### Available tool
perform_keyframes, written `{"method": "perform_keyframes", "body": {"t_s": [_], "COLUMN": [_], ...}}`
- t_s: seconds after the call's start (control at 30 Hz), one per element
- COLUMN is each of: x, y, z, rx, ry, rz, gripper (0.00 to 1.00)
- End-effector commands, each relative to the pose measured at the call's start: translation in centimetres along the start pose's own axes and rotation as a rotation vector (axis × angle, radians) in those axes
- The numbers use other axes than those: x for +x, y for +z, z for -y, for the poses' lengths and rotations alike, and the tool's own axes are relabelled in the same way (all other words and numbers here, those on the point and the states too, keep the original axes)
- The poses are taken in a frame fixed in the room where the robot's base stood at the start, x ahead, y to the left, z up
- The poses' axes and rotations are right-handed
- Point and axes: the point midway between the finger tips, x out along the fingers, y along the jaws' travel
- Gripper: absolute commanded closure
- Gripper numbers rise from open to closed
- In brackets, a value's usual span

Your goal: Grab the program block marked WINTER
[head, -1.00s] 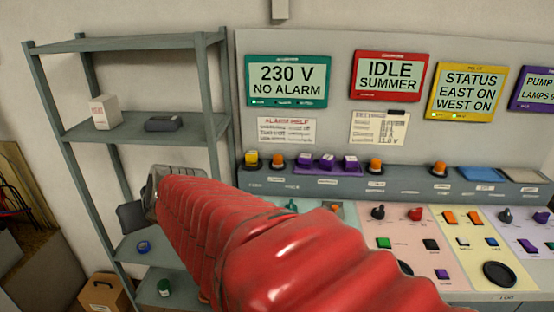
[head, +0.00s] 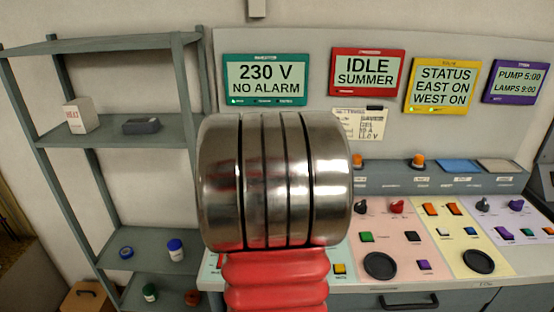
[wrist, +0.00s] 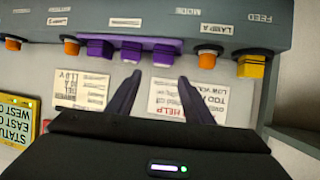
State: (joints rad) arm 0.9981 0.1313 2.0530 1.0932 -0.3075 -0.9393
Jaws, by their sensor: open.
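Three purple program blocks sit in a row on a purple holder (wrist: 148,42) on the grey ledge in the wrist view: a left block (wrist: 97,48), a middle block (wrist: 131,53) and a right block (wrist: 164,53). I cannot read their markings, so I cannot tell which is WINTER. My gripper (wrist: 159,76) is open and empty. Its two dark fingers point toward the ledge, with the right block roughly between their tips in the picture and apart from them. In the head view my arm hides the blocks and my gripper.
Orange knobs (wrist: 207,58) and a yellow block (wrist: 254,66) stick out from the ledge beside the purple holder. The sloping console (head: 400,236) carries knobs and buttons below it. A display reads IDLE SUMMER (head: 367,72). A metal shelf rack (head: 110,131) stands at left.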

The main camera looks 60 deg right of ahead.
Motion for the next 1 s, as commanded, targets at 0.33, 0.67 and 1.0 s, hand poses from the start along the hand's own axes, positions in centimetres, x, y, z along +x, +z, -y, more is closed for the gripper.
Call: {"method": "perform_keyframes", "body": {"t_s": [0.33, 0.67, 1.0], "x": [0.2, 3.3, 7.1], "y": [0.0, 0.1, 0.1], "z": [0.2, 0.2, 0.3], "rx": [-0.001, -0.001, -0.001], "ry": [-0.004, -0.004, -0.005], "rz": [0.000, 0.001, 0.001], "gripper": [0.53, 0.53, 0.53]}}
